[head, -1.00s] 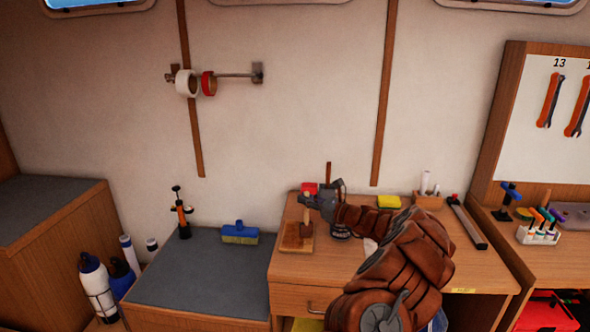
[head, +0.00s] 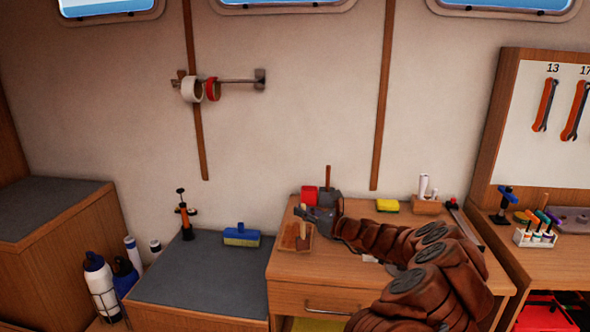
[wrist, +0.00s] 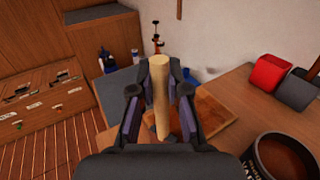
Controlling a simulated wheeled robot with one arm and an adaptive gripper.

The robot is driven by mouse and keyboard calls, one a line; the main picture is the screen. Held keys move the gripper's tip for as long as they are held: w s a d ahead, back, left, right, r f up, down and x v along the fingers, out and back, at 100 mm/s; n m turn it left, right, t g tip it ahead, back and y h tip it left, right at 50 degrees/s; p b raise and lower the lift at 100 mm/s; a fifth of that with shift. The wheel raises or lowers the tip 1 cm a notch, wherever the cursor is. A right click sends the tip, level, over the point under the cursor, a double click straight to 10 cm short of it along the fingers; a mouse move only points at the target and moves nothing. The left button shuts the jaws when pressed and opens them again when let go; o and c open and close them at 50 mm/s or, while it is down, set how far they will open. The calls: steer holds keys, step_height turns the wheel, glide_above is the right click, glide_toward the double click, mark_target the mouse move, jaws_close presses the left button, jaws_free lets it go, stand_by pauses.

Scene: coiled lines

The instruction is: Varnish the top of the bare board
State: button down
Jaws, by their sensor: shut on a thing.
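My gripper (head: 304,213) is shut on the pale wooden handle (wrist: 159,85) of a brush, held roughly upright. The brush's brown lower end (head: 304,243) is over the right part of the board (head: 289,236) in the head view; whether it touches cannot be told. The board is a small orange-brown slab on the wooden bench. In the wrist view the board (wrist: 212,112) lies behind and right of the handle, with uneven tone. A dark open tin (wrist: 283,157) with brown contents stands right of the board; my arm hides it in the head view.
A red block (head: 309,194) and a dark grey block (head: 331,202) stand behind the board. A yellow sponge (head: 387,206) lies further right. Left of the bench, a blue brush (head: 241,235) rests on a lower grey top (head: 195,272).

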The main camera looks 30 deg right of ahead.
steer(key=shift+w+r+p, duration=0.1)
steer(key=shift+r+p, duration=1.75)
steer(key=shift+r, duration=1.95)
